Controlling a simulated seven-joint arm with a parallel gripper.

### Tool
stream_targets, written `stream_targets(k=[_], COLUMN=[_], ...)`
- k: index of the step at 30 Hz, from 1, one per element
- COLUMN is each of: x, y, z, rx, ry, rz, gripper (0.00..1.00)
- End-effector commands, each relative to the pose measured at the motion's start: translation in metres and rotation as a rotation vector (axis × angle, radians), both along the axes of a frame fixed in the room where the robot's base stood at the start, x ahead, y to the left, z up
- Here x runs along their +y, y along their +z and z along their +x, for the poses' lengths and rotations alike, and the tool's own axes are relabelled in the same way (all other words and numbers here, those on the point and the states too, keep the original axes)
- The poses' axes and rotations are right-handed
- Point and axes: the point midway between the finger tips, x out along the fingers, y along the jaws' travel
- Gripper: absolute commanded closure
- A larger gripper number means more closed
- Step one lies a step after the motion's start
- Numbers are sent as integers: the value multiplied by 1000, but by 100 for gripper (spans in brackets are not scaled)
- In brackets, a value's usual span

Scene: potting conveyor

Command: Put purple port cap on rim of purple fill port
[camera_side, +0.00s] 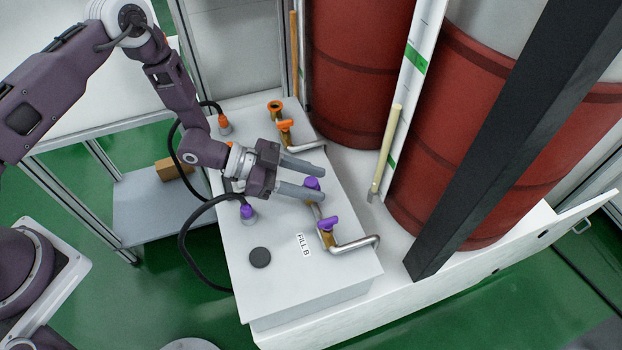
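The purple port cap (312,183) appears as a small solid purple piece at the top of the purple fill port, behind the purple-handled valve (328,223). I cannot tell cap from port rim clearly, or whether the cap sits flat. My gripper (322,184) reaches in from the left, with one finger on the far side of the purple piece and one on the near side. The fingers look apart, with gaps beside the piece. The near finger hides the port's lower part.
The white box (285,285) carries a "FILL B" label, a dark round disc (260,257) and a purple hose connector (247,211). An orange port (275,105) and valve stand farther back. Red drums (360,70), a pale stick (386,150) and a black post (490,160) stand right.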

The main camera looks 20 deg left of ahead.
Motion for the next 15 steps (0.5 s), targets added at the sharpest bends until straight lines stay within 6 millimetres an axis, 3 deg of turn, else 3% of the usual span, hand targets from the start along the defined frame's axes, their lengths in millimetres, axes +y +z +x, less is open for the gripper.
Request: stream_targets(k=[10,15], x=[1,35], y=[4,18], z=[0,-12], rx=[-1,1], ry=[1,4], rz=[1,1], gripper=[53,53])
